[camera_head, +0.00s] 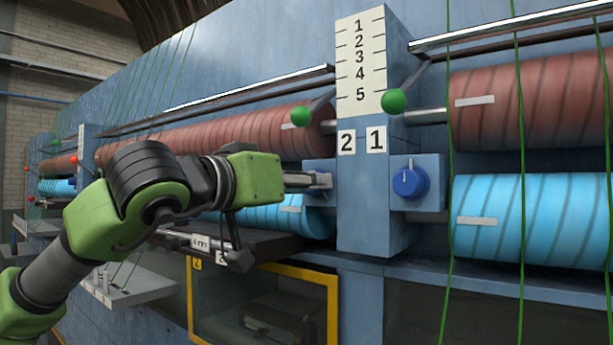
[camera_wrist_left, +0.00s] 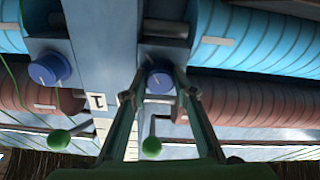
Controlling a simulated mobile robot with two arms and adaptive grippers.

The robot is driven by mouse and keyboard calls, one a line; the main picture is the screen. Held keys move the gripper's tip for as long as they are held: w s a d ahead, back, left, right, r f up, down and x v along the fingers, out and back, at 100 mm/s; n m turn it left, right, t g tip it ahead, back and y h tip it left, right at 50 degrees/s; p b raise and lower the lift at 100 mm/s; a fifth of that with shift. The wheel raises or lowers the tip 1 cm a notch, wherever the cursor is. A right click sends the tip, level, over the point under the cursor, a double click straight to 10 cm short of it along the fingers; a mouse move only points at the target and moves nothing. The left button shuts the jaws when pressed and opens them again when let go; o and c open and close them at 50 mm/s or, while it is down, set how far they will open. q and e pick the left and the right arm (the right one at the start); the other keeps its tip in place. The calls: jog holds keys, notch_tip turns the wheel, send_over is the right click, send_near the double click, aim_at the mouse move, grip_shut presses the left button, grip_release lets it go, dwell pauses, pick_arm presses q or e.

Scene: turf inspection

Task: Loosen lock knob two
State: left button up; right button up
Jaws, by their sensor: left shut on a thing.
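Lock knob two (camera_wrist_left: 159,81) is a blue round knob with a pale pointer line. In the left wrist view, which looks upside down, it sits between my left fingertips. My left gripper (camera_head: 322,181) is shut on it at the blue block (camera_head: 318,168) left of the column, below the label 2 (camera_head: 346,142). The gripper hides the knob in the head view. Lock knob one (camera_head: 410,183), also blue, is on the column's right side by the label 1 (camera_head: 376,139); it also shows in the left wrist view (camera_wrist_left: 48,69). My right gripper is out of view.
Green ball levers (camera_head: 301,116) and (camera_head: 394,101) stand above the knobs, beside a numbered scale (camera_head: 360,60). Red rollers (camera_head: 535,100) and cyan rollers (camera_head: 545,221) flank the blue column (camera_head: 364,215). Green strands hang in front. A yellow-framed window (camera_head: 262,300) is below.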

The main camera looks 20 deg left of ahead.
pick_arm(q)
jog(key=shift+s+a+r+m, duration=0.1)
jog(key=shift+a+r+m, duration=0.05)
jog(key=shift+r+m, duration=0.35)
jog(key=shift+f, duration=0.1)
jog(key=o, duration=1.1)
jog(key=shift+f, duration=0.15)
jog(key=v, duration=1.2)
